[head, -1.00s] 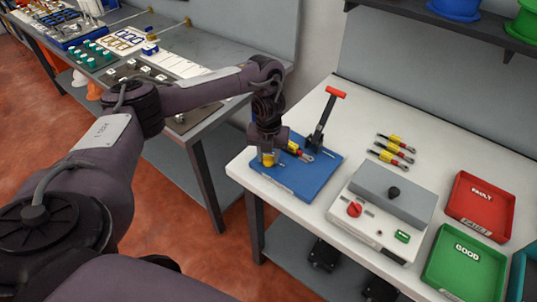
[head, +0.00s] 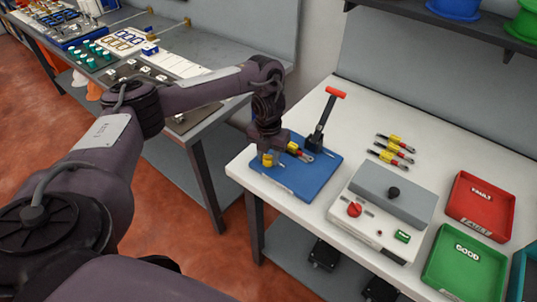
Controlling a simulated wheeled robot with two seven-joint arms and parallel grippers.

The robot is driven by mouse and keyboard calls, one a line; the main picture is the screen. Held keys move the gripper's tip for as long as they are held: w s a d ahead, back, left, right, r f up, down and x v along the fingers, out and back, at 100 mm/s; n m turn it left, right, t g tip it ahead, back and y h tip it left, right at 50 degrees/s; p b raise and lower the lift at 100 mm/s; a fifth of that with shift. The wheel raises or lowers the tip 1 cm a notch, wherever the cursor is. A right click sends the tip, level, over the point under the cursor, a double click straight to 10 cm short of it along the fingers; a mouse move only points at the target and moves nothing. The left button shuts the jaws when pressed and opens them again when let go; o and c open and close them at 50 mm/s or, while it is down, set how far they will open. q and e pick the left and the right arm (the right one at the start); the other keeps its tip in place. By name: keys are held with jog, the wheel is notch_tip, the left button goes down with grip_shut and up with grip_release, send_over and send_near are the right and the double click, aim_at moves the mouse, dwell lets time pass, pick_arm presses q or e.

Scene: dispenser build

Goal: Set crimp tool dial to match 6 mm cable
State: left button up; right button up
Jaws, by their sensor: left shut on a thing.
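The crimp tool stands on a blue mat (head: 313,183) at the left end of the white table. Its dark lever with a red handle (head: 336,92) points up. My left gripper (head: 268,158) comes down over the left part of the mat and is shut on a yellow dial (head: 268,160), which it partly covers. A yellow and red cable with a metal lug (head: 299,152) lies beside the gripper, at the tool. No size marks on the dial can be read. My right gripper is out of view.
Several yellow and red lugged cables (head: 393,150) lie behind a grey tester with a red knob (head: 354,209). A red FAULT tray (head: 467,228) and a green GOOD tray (head: 440,275) stand to the right. A shelf (head: 440,22) overhangs the back.

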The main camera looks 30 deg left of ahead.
aim_at(268, 156)
pick_arm(q)
jog(key=o, duration=1)
jog(key=shift+c, duration=0.2)
notch_tip(268, 156, up, 8)
jog(key=shift+p, duration=1.25)
jog(key=shift+s+f, duration=0.1)
